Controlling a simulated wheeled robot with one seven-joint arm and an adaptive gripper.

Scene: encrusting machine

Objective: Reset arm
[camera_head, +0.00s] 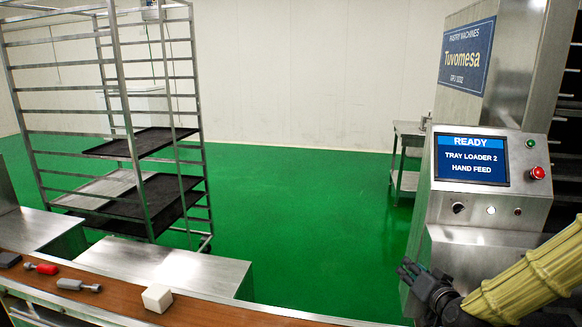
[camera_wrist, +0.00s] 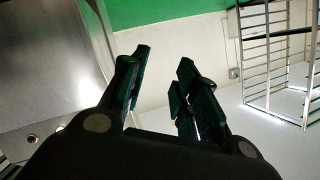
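My gripper (camera_head: 416,275) is at the lower right of the head view, at the end of my arm, in front of the machine's control panel. In the wrist view my gripper (camera_wrist: 158,95) shows two dark fingers spread apart with nothing between them. A red button (camera_head: 537,173) sits right of the screen.
A brown conveyor (camera_head: 110,292) at lower left bears a white block (camera_head: 157,298), a red-and-grey piece (camera_head: 42,268), a grey piece (camera_head: 78,285) and a dark piece (camera_head: 9,259). A tray rack (camera_head: 121,100) stands behind. Green floor (camera_head: 290,200) is clear mid-view.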

